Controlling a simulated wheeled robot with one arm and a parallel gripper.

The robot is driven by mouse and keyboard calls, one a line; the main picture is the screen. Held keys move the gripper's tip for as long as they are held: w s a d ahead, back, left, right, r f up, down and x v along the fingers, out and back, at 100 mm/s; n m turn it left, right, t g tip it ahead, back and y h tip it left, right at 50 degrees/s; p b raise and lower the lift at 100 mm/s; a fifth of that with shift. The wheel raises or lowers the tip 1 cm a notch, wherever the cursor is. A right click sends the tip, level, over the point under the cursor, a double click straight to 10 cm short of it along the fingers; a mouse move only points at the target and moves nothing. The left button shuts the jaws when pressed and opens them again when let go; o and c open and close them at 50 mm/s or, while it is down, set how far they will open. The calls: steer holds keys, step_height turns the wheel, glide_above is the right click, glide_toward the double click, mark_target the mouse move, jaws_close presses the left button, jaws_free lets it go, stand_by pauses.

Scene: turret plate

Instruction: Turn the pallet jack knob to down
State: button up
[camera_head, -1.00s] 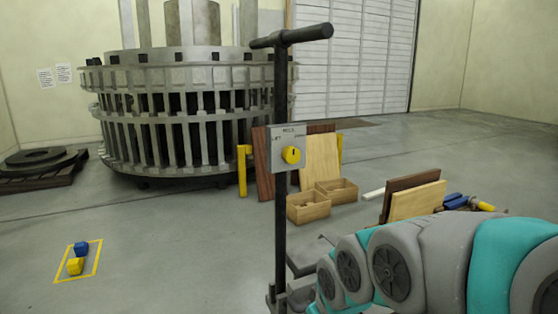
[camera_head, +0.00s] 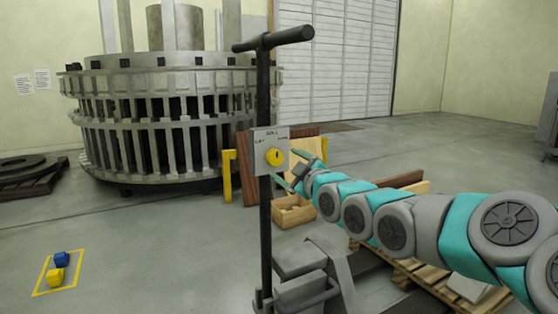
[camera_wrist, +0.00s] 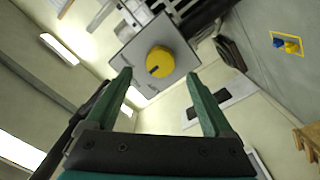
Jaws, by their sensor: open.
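The yellow round knob (camera_head: 275,157) sits on a grey plate (camera_head: 264,137) fixed to the dark upright post of the pallet jack (camera_head: 264,215). The plate has small lettering above the knob and to each side, too blurred to read surely. My gripper (camera_head: 286,167) is open at the right of the knob, its fingers pointing toward it. In the wrist view the knob (camera_wrist: 160,61) appears just beyond and between the two spread fingertips. A dark mark shows on its face, toward the lower left in that view. I see no clear contact.
The jack's T-handle (camera_head: 273,39) rises above the plate. Wooden boxes (camera_head: 293,212) and boards stand behind the post, with a pallet (camera_head: 430,278) at the lower right. Blue and yellow blocks (camera_head: 58,268) lie in a yellow floor outline at the left. The floor between is clear.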

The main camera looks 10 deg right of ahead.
mark_target(277, 159)
steer(key=shift+x, duration=2.4)
steer(key=shift+c, duration=0.3)
steer(key=c, duration=1.3)
